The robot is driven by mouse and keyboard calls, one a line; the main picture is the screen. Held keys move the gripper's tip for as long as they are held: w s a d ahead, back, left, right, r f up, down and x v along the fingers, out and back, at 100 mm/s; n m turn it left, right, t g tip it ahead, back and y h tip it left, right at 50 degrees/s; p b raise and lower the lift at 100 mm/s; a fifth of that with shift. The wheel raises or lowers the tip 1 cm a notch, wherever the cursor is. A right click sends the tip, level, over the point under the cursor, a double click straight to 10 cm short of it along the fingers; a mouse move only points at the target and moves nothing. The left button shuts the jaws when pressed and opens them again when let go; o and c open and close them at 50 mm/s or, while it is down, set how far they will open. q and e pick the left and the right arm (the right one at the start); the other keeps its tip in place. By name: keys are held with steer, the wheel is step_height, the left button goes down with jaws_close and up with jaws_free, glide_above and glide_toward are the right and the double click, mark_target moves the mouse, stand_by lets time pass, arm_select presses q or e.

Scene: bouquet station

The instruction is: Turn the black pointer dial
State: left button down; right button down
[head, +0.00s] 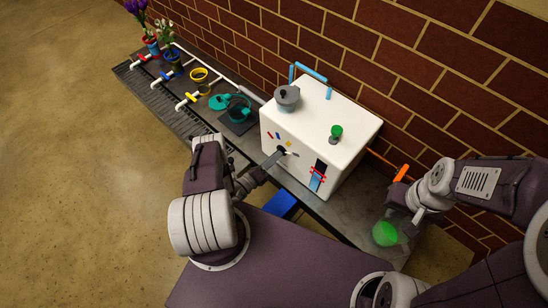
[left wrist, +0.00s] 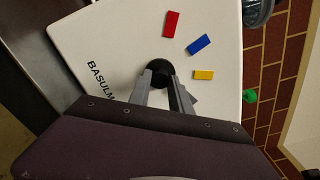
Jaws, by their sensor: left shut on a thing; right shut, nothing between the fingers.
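The black dial (left wrist: 160,68) is on the front face of the white machine (head: 325,110). Red (left wrist: 171,24), blue (left wrist: 199,44) and yellow (left wrist: 204,74) marks are spread around it on the face. My left gripper (left wrist: 160,85) is shut on the dial, one finger on each side. In the head view my left gripper (head: 272,160) reaches the machine's front, and the dial is mostly hidden there. I cannot tell which mark the pointer faces. My right gripper (head: 400,215) is shut and empty, away from the machine near the bench's right end.
A translucent green round thing (head: 385,233) is beside my right gripper. A grey pot (head: 287,98) and a green knob (head: 336,131) are on the machine's top.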

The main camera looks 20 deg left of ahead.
arm_select(q)
steer(key=c, duration=1.2)
jaws_free()
steer(key=shift+p+v, duration=1.5)
steer(key=shift+v, duration=3.1)
